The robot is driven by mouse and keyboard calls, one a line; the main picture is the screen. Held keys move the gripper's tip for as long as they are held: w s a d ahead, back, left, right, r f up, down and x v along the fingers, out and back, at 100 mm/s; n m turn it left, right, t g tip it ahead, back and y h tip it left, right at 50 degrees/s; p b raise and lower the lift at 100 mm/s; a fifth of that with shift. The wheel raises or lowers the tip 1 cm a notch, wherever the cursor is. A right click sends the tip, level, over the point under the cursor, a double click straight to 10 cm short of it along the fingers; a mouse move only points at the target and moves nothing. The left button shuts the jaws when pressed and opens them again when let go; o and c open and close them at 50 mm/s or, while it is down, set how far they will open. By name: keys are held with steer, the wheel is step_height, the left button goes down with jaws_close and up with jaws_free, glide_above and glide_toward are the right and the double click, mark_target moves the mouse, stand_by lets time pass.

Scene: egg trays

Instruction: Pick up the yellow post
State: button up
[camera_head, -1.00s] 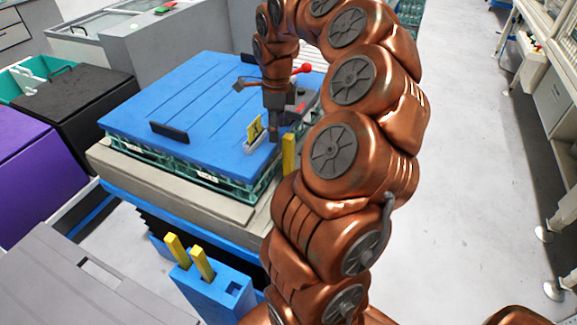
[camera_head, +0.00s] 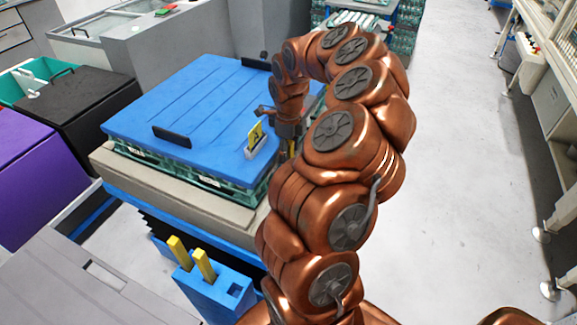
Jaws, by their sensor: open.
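A yellow post (camera_head: 292,149) stands upright at the near right corner of the blue-topped stack, mostly hidden now by my gripper and arm. Two more yellow posts, a left one (camera_head: 178,251) and a right one (camera_head: 204,265), stand in a blue holder (camera_head: 212,294) at the front. My gripper (camera_head: 289,146) is at the corner post, pointing down, with its jaws open. Its fingers are small and partly hidden, so I cannot tell whether they are around the post or touching it.
The blue lid (camera_head: 195,105) covers green egg trays (camera_head: 185,178) on a grey platform (camera_head: 165,192). Black (camera_head: 75,110) and purple (camera_head: 35,165) boxes are at left. The right floor is clear.

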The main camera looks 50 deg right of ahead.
steer(key=shift+f, duration=0.25)
jaws_close()
stand_by(0.3)
